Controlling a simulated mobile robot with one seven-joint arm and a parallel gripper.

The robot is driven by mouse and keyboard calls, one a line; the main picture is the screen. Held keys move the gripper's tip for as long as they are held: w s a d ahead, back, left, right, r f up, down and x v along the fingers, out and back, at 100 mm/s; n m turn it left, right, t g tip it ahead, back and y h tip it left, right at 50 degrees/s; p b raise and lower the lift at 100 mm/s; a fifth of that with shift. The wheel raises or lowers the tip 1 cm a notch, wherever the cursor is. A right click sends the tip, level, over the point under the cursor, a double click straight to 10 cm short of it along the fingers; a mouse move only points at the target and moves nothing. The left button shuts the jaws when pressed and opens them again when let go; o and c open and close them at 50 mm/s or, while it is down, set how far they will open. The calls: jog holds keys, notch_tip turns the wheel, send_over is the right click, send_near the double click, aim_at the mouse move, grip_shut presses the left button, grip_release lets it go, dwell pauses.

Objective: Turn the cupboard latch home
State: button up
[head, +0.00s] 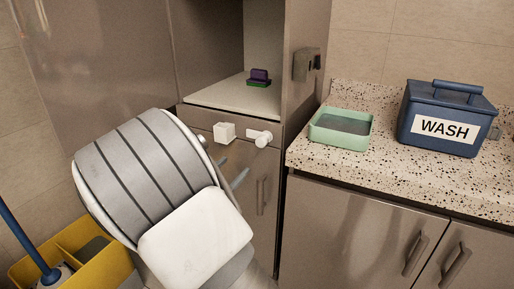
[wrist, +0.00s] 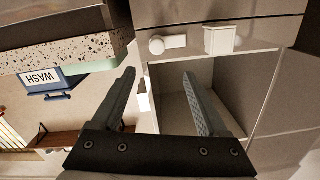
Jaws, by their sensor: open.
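The white latch piece (head: 260,137) is on the cupboard front under an open compartment. It has a round end at the right and a short bar pointing left. A white block (head: 224,132) sits to its left, with a small gap between them. Both also show in the wrist view, the latch piece (wrist: 170,43) and the block (wrist: 220,40), with the picture turned over. My gripper (wrist: 159,77) is open and empty, its fingers apart and not touching the latch. In the head view its fingertips (head: 231,170) show below the latch, partly hidden by my arm.
A dark purple and green object (head: 259,78) stands in the open compartment. To the right, the speckled counter (head: 420,180) holds a green tray (head: 340,128) and a blue WASH tub (head: 446,118). A yellow bucket (head: 85,233) stands at lower left.

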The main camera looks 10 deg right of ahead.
aim_at(260, 143)
jog(key=shift+h, duration=0.4)
jog(key=b+x, duration=0.2)
jog(key=x, duration=0.6)
jog(key=b+x, duration=0.2)
jog(key=x, duration=0.7)
jog(key=shift+d+f, duration=0.1)
jog(key=shift+f, duration=0.15)
grip_shut()
dwell(0.4)
